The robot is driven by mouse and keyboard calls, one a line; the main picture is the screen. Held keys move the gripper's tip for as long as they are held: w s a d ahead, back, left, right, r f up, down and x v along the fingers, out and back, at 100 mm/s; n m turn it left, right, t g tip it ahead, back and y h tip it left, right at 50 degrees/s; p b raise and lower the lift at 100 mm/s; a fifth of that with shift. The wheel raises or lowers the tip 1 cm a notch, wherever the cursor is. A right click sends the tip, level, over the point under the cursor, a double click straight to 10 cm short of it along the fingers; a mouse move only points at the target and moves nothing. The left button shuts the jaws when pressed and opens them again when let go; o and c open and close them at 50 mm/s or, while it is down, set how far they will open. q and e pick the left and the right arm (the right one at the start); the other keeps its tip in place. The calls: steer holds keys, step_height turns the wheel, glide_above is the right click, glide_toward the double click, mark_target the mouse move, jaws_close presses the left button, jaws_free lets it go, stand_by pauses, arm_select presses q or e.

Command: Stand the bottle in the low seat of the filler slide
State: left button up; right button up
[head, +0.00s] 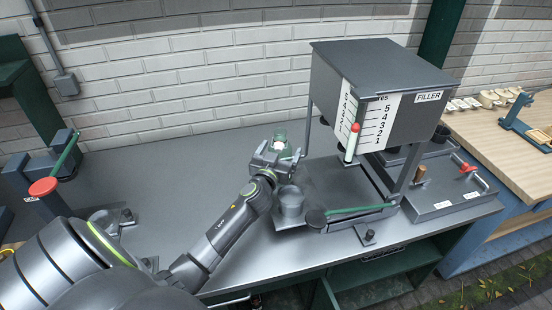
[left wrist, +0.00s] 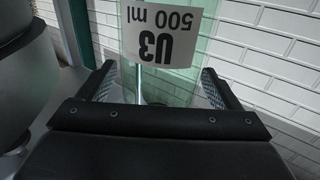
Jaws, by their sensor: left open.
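The clear green bottle (head: 281,135) stands behind my left gripper (head: 278,150) in the head view, its lower part hidden. In the left wrist view the bottle (left wrist: 160,85) shows a white label (left wrist: 165,32) reading "U3 500 ml", upside down. The two fingers of my left gripper (left wrist: 158,88) are open, one on each side of the bottle. Whether either touches it is unclear. A dark round cup-like seat (head: 291,201) stands just in front and right of the gripper, empty as far as I see, by the filler (head: 372,75). My right gripper is not in view.
A green-barred lever (head: 352,211) with a dark round knob lies right of the seat. The filler carries a number scale and a red-topped tube (head: 353,142). A red-handled box (head: 450,185) is further right.

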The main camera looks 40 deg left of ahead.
arm_select(q)
steer(key=shift+s+d, duration=0.1)
steer(key=shift+s, duration=0.15)
steer(key=b+v, duration=0.2)
steer(key=v, duration=0.9)
steer(key=shift+s, duration=0.3)
steer(key=shift+d, duration=0.1)
